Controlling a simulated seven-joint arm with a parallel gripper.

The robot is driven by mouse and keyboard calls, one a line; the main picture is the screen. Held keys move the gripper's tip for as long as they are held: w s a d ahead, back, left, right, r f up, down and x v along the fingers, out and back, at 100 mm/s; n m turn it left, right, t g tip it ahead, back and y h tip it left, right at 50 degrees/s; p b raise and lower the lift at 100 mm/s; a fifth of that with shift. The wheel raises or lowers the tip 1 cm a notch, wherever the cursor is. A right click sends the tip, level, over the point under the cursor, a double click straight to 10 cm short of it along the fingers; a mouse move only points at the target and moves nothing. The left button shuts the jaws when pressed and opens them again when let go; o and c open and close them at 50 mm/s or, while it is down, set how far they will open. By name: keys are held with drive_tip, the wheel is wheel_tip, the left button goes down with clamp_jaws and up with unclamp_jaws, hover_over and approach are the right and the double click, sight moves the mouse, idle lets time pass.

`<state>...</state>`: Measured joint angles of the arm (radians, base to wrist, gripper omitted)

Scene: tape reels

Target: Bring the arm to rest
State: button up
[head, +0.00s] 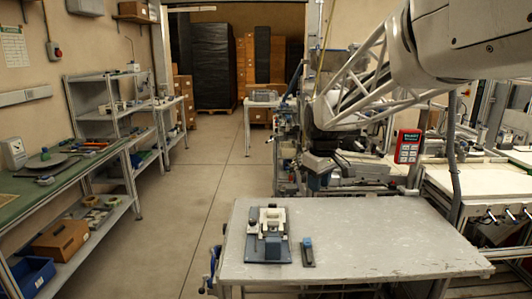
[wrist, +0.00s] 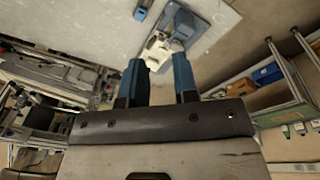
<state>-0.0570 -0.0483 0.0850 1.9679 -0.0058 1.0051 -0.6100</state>
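My arm reaches in from the upper right of the head view, and my gripper (head: 319,180) hangs above and behind the far edge of the grey worktable (head: 380,240). In the wrist view the two blue fingers of my gripper (wrist: 159,66) stand apart with nothing held between them. A blue-grey fixture with white parts (head: 268,236) stands on the table's left part, apart from my gripper; it also shows beyond the fingertips in the wrist view (wrist: 184,27).
A small dark block with a blue top (head: 308,252) lies right of the fixture. The table's right side is bare. Machinery (head: 350,170) crowds behind the table. A workbench with a green top (head: 50,175) and shelves line the left wall; the aisle floor (head: 205,180) is clear.

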drive_tip(key=s+d+f+m, duration=0.1)
drive_tip(key=s+f+m, duration=0.1)
drive_tip(key=s, duration=1)
drive_tip(key=s+d+f+m, duration=0.1)
drive_tip(key=s+f+m, duration=0.1)
drive_tip(key=s, duration=1)
drive_tip(key=s+d+f+m+t, duration=0.1)
drive_tip(key=s+d+f+m, duration=0.1)
drive_tip(key=s, duration=1)
drive_tip(key=shift+f+m, duration=0.25)
drive_tip(key=shift+m, duration=0.65)
